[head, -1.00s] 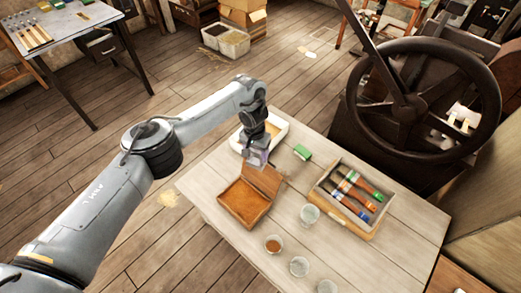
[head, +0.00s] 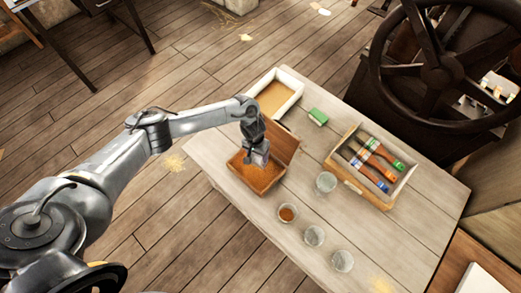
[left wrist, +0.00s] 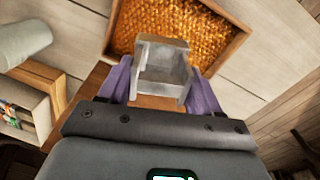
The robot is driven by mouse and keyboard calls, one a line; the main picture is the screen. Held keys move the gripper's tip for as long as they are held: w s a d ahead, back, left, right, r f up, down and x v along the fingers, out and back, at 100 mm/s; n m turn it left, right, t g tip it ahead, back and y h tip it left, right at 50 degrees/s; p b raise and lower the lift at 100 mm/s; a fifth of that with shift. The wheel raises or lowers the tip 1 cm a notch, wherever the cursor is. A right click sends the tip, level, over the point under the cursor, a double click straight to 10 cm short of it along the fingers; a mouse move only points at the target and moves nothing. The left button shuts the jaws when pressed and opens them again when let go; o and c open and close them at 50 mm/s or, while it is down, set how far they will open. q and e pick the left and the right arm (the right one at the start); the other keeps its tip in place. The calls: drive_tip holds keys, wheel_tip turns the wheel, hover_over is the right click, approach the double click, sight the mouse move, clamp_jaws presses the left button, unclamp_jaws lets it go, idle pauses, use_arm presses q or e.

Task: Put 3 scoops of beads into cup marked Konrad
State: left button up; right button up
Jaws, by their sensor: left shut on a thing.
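The beads lie in an open wooden box (head: 250,174) on the table; they also fill the box in the left wrist view (left wrist: 212,30) as an amber grainy mass. My left gripper (head: 258,150) is over this box. In the left wrist view its purple fingers (left wrist: 160,90) are shut on a small grey scoop (left wrist: 160,58), which overlaps the near part of the box. I cannot tell whether the scoop touches the beads. A clear cup (head: 288,213) holds some orange-brown beads. Other clear cups (head: 314,236), (head: 342,261), (head: 326,182) look empty. No name on any cup is readable. My right gripper is out of view.
A wooden crate (head: 340,174) of brushes is to the right. The press handwheel (head: 440,72) rises at the back right.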

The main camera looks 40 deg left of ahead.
sight(253, 157)
use_arm(q)
drive_tip(key=shift+s+a+f+t+h+b, duration=0.1)
drive_tip(key=shift+a+f+h+b, duration=0.3)
drive_tip(key=shift+f+b, duration=0.65)
drive_tip(key=shift+s+a+f+t+h+b, duration=0.1)
drive_tip(key=shift+a+f+h+b, duration=0.3)
drive_tip(key=shift+b, duration=1.05)
drive_tip(key=shift+a+f+t+h+b, duration=0.15)
drive_tip(key=shift+f+h+b, duration=0.35)
drive_tip(key=shift+f+b, duration=0.6)
drive_tip(key=shift+a+f+b, duration=0.25)
drive_tip(key=shift+b, duration=0.05)
drive_tip(key=shift+s+a+f+b, duration=0.1)
drive_tip(key=shift+a+f+b, duration=0.1)
drive_tip(key=shift+f, duration=0.3)
drive_tip(key=shift+a+f+b, duration=0.15)
drive_tip(key=shift+a+f, duration=0.05)
drive_tip(key=shift+f, duration=0.25)
